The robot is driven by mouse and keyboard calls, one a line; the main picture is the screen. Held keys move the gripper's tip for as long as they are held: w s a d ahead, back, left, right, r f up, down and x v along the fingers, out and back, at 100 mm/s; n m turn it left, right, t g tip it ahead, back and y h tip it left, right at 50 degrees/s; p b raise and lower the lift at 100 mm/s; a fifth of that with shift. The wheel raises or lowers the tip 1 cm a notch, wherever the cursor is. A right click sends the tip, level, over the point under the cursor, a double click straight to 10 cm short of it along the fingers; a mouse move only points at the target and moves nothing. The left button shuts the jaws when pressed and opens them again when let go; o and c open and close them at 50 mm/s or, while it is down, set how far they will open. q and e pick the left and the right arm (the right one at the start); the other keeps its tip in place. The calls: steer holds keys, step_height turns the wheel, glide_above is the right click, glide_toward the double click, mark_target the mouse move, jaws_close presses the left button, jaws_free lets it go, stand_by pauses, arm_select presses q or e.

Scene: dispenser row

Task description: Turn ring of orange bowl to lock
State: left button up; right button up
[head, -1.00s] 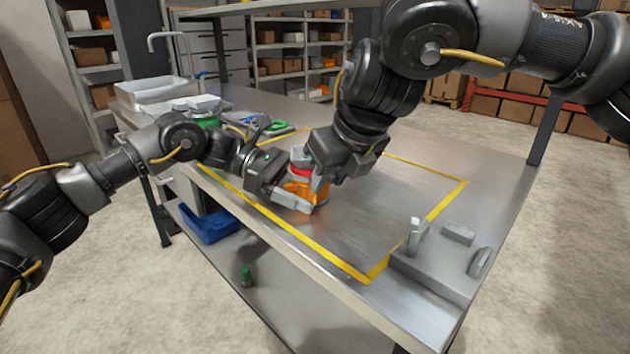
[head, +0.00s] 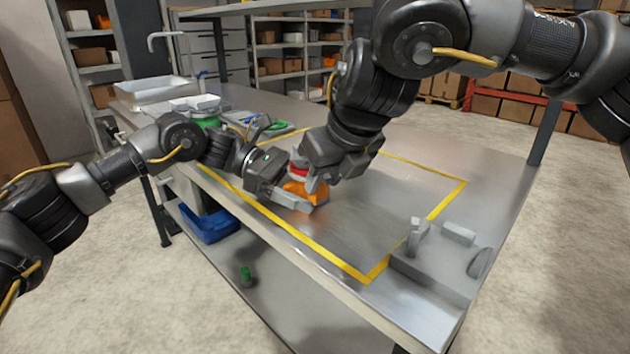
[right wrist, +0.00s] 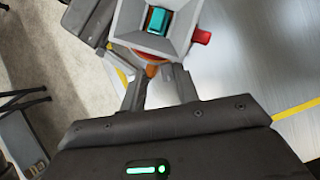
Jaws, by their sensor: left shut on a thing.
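The orange bowl (head: 308,190) stands on the steel table near its front edge, with a red ring (head: 298,170) above it. My left gripper (head: 304,205) is shut on the orange bowl from the front left. My right gripper (head: 318,184) reaches down beside the ring and bowl from above right. In the right wrist view its two fingers (right wrist: 158,82) are apart, with a grey square hopper (right wrist: 156,22) with a teal opening just beyond them. A red knob (right wrist: 201,37) sticks out at the hopper's right. The ring is largely hidden by the right wrist.
Yellow tape (head: 420,173) marks a rectangle on the table, mostly clear at the right. A grey fixture (head: 435,270) stands at the right front corner. A green container (head: 206,121) and a metal sink (head: 155,90) are at the back left. A blue bin (head: 208,224) sits below.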

arm_select(q)
steer(key=shift+d+f, duration=0.1)
arm_select(e)
steer(key=shift+a, duration=0.9)
steer(key=shift+w+d, duration=0.15)
steer(key=shift+d, duration=0.2)
stand_by(0.4)
steer(key=v, duration=0.7)
stand_by(0.4)
arm_select(q)
steer(key=o, duration=0.6)
steer(key=shift+o, duration=0.2)
